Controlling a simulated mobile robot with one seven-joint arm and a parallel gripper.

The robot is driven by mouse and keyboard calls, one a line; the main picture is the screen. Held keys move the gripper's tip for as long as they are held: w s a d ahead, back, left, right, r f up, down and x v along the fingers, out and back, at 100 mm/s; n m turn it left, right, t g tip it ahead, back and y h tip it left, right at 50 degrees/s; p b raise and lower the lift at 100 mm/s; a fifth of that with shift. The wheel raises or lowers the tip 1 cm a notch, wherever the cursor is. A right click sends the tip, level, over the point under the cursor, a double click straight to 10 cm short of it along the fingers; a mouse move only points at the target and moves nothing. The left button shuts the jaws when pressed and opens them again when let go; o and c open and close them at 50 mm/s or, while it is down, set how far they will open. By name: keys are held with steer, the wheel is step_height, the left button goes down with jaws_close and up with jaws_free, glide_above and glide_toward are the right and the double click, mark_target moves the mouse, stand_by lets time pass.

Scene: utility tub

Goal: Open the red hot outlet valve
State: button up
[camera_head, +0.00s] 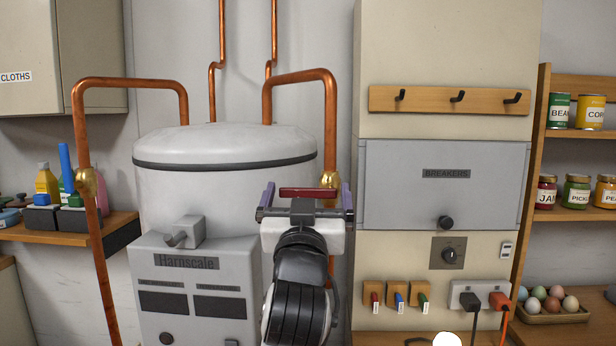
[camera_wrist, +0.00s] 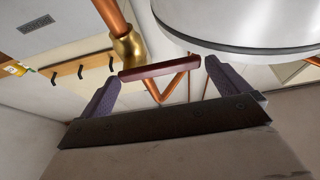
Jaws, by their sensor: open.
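The red hot outlet valve handle (camera_head: 308,192) is a dark red bar joined to a brass valve body (camera_head: 330,181) on the right copper pipe of the white tank. The bar lies roughly level, pointing left from the pipe toward the tank front. My gripper (camera_head: 308,195) is open, its two purple fingers at either end of the bar. In the wrist view the red handle (camera_wrist: 160,69) spans the gap between the fingertips, lengthwise across it, with the brass body (camera_wrist: 128,46) behind its left end. I cannot tell whether a finger touches it.
The white tank (camera_head: 225,165) stands left of my gripper, with a grey control box (camera_head: 195,290) below. A second brass valve (camera_head: 87,182) is on the left pipe, near a blue bar (camera_head: 66,165). A grey breaker panel (camera_head: 443,185) is on the right.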

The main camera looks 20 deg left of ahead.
steer(key=shift+x, duration=1.15)
steer(key=c, duration=1.2)
